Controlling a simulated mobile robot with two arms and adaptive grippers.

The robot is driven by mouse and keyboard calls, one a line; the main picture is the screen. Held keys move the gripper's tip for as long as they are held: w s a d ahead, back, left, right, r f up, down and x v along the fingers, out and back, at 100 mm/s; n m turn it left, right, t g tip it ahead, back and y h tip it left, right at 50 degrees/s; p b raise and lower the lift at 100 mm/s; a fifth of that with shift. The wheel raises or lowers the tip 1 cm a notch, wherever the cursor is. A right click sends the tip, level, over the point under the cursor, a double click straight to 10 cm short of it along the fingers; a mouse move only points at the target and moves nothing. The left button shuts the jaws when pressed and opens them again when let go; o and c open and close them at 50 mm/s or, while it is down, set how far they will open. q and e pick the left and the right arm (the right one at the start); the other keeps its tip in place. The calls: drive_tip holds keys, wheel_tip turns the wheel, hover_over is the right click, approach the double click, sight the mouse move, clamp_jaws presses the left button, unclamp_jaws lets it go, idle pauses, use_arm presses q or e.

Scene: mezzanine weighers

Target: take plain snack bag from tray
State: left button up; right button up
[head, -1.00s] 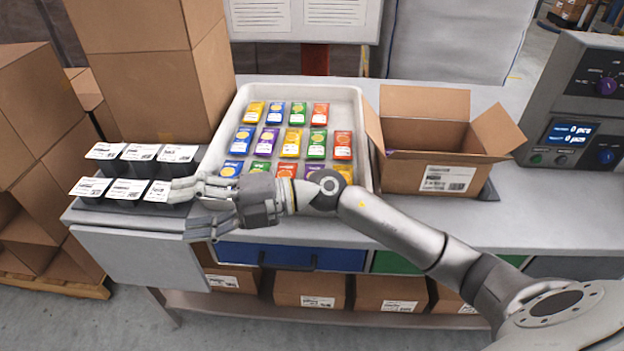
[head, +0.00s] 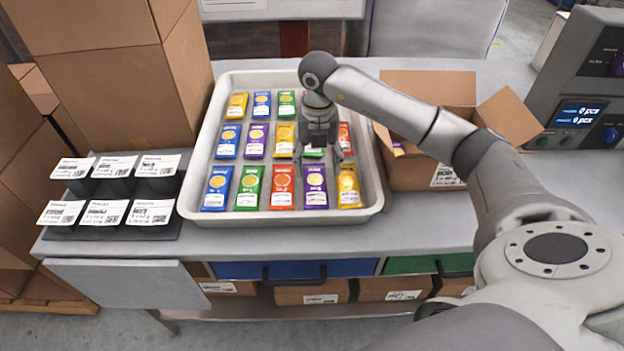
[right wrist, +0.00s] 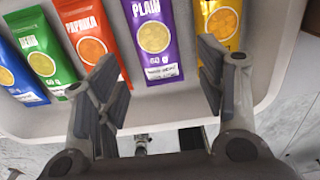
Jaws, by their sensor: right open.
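The plain snack bag is purple and reads "PLAIN" in the right wrist view (right wrist: 150,40). In the head view this purple bag (head: 315,187) lies in the front row of the white tray (head: 230,217), between a red and a yellow bag. Another purple bag (head: 257,140) lies in the middle row. My right gripper (head: 318,158) is open and empty, pointing down above the tray. In the right wrist view its fingers (right wrist: 160,75) are spread, with the front-row plain bag between and beyond them. My left gripper is not in view.
An open carton (head: 410,173) stands right of the tray, with a partly hidden colourful item inside. Labelled black holders (head: 110,188) stand at the left. Stacked boxes (head: 110,80) rise behind them. A scale display (head: 578,113) is at the right. Neighbouring bags lie close.

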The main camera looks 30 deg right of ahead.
sight(315, 185)
wheel_tip(315, 185, down, 2)
drive_tip(key=shift+s+f, duration=0.1)
drive_tip(key=shift+s, duration=0.05)
drive_tip(key=shift+f, duration=0.25)
drive_tip(key=shift+a+f+p, duration=0.1)
drive_tip(key=shift+f+p, duration=0.3)
drive_tip(key=shift+p, duration=0.05)
drive_tip(key=f+p, duration=0.1)
drive_tip(key=f, duration=0.3)
drive_tip(key=shift+a, duration=0.2)
drive_tip(key=shift+f, duration=0.2)
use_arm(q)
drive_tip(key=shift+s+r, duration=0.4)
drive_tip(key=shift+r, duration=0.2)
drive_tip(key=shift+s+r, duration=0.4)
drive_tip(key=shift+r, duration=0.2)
use_arm(e)
drive_tip(key=c, duration=0.8)
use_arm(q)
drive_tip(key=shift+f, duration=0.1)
use_arm(e)
drive_tip(key=shift+r, duration=0.15)
